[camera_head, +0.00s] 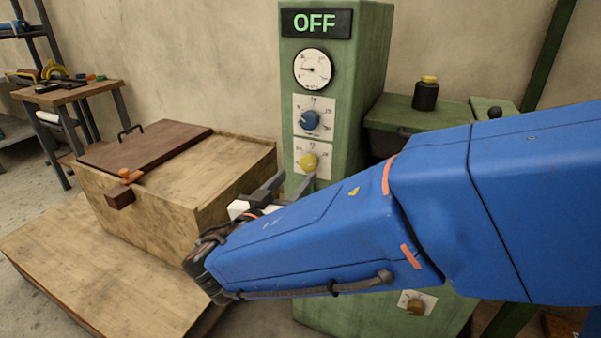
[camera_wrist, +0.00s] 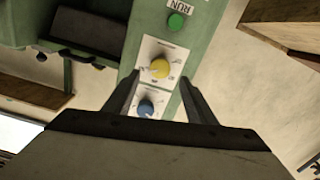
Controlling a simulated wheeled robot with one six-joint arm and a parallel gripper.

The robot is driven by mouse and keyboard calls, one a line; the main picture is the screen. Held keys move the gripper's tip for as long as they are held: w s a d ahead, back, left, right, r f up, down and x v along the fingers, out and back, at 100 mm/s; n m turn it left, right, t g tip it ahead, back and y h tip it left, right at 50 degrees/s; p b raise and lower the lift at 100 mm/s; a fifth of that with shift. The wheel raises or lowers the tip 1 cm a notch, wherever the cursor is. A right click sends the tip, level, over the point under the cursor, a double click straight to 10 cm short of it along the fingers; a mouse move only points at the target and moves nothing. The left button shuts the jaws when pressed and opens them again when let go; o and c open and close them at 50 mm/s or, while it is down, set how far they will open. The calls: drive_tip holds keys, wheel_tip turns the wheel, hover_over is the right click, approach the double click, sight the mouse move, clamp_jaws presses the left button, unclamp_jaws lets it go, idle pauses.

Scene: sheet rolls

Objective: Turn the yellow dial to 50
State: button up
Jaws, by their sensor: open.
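The yellow dial (camera_head: 308,162) sits on a white scale plate low on the front of the green cabinet post (camera_head: 345,70). In the wrist view the yellow dial (camera_wrist: 159,68) lies ahead, between my spread fingers and beyond their tips. My gripper (camera_head: 290,184) is open and empty, just in front of and below the dial in the head view. In the wrist view my gripper (camera_wrist: 164,88) frames the dial from both sides, apart from it. The dial's scale numbers are too small to read.
A green button (camera_wrist: 176,21) shows in the wrist view. A wooden crate (camera_head: 225,190) stands close left of my gripper.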

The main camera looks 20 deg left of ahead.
drive_tip(key=s, duration=1)
drive_tip(key=shift+s+a, duration=0.4)
drive_tip(key=w+d+f+g+h, duration=0.1)
drive_tip(key=w+d+g+h, duration=0.2)
drive_tip(key=d, duration=0.7)
drive_tip(key=w+d+f+m+g+h, duration=0.1)
drive_tip(key=w+d+f+g, duration=0.3)
drive_tip(key=d, duration=0.6)
drive_tip(key=w+d+r+g+h, duration=0.1)
drive_tip(key=w+d+g+h, duration=0.1)
drive_tip(key=w+d, duration=0.5)
drive_tip(key=s+d+f+g+y, duration=0.1)
drive_tip(key=s+d+f+g, duration=0.15)
drive_tip(key=d, duration=0.45)
drive_tip(key=s+d+f+g+y, duration=0.1)
drive_tip(key=s+d, duration=0.3)
drive_tip(key=d, duration=0.3)
drive_tip(key=s+d+f+g+y, duration=0.1)
drive_tip(key=s+d+g, duration=0.15)
drive_tip(key=d, duration=0.45)
drive_tip(key=s+d+f+t+y, duration=0.1)
drive_tip(key=s+d+y, duration=0.2)
drive_tip(key=s, duration=0.5)
drive_tip(key=shift+d+f+t+y, duration=0.3)
drive_tip(key=shift+f+t+y, duration=0.1)
drive_tip(key=shift+y, duration=0.2)
